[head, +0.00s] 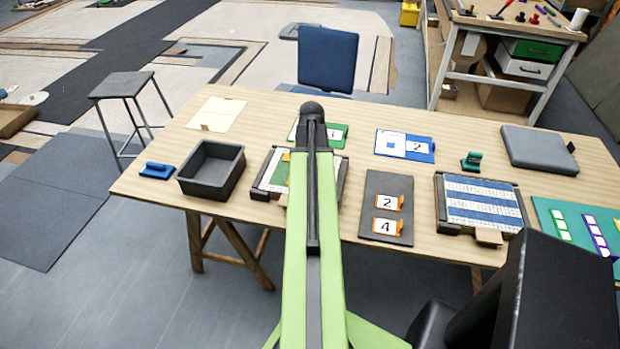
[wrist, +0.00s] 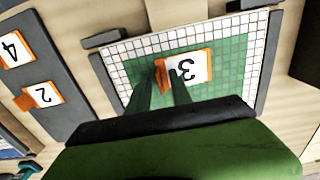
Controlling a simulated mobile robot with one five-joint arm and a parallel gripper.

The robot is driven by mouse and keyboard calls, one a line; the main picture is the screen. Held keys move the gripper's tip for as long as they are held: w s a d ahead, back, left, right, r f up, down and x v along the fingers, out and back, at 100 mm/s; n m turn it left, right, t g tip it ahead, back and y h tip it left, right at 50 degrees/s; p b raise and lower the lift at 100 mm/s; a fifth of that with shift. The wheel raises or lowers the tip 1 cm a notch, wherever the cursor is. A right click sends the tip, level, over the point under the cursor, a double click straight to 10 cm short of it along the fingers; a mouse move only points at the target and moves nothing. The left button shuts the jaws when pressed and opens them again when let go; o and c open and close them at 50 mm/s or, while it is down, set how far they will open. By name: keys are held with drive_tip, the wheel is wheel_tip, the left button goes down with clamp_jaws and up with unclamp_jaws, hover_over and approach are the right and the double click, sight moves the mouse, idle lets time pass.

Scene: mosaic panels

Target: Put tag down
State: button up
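The tag marked 3 (wrist: 188,66), a white card with an orange edge and tab, lies over the green area of a gridded mosaic panel (wrist: 228,60) in the wrist view. My gripper (wrist: 165,78) is at this tag, its two dark fingers on either side of the orange tab. A gap shows between the fingers, and they look open around the tab. Whether the tag rests fully flat is hard to tell. In the head view my arm hides the gripper and most of this panel (head: 264,183).
A grey bin (head: 212,170) and blue block (head: 157,171) stand left. A blue-striped panel (head: 480,200) lies right; a blue card (head: 405,145) lies behind.

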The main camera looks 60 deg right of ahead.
wheel_tip(320, 180, up, 12)
drive_tip(key=p, duration=1.2)
drive_tip(key=shift+r, duration=0.25)
